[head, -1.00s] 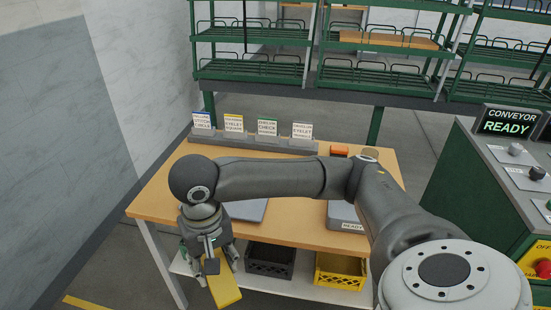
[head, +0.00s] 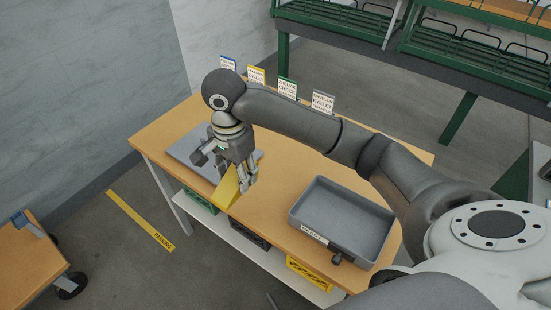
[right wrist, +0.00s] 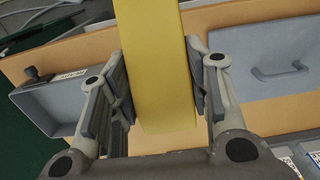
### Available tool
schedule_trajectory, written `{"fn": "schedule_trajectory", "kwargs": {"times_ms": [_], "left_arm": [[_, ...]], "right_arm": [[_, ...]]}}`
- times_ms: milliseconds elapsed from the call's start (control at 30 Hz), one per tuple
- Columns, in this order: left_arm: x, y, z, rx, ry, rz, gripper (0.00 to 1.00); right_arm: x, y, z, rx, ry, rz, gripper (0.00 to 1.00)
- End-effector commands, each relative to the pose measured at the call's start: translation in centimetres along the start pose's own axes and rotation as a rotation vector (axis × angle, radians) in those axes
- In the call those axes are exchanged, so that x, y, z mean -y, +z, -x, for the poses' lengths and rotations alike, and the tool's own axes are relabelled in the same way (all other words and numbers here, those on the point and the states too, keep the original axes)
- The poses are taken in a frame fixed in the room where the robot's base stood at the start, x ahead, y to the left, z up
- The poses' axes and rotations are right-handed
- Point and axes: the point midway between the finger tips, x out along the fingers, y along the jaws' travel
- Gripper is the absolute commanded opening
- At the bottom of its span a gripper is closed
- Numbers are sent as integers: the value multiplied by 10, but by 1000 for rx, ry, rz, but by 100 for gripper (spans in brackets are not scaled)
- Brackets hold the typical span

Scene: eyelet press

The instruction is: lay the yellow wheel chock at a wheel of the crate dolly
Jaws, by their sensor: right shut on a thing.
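The yellow wheel chock (head: 227,191) is held in my right gripper (head: 236,182), by the front edge of the wooden table. The right wrist view shows the yellow chock (right wrist: 158,65) between both fingers (right wrist: 160,88), which press on its sides. In the head view the fingers partly hide it. At the lower left of the head view is a wooden-topped wheeled unit (head: 28,262) with a black caster (head: 69,286) on the floor. It may be the crate dolly; most of it is out of frame. My left gripper is not in view.
The wooden table (head: 275,200) carries a grey tray (head: 345,215) and a grey flat plate (head: 190,150). Crates stand on its lower shelf, one yellow (head: 312,275). A yellow floor strip (head: 140,220) lies on open floor between the table and wheeled unit.

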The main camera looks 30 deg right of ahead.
Motion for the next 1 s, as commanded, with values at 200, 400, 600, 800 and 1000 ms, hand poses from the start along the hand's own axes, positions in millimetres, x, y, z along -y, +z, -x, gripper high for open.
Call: {"fn": "schedule_trajectory", "kwargs": {"times_ms": [200, 400, 600, 800, 1000], "left_arm": [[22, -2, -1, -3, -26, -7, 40], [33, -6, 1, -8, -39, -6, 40], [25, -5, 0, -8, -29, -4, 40], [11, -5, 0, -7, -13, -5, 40], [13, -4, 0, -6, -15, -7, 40]], "right_arm": [[2, -45, -19, -3, 4, -15, 13], [6, -94, -40, -3, 4, -14, 13], [9, -120, -76, -1, 2, -8, 13], [10, -131, -90, 0, 1, -5, 13], [10, -138, -117, -1, 2, -4, 13]]}}
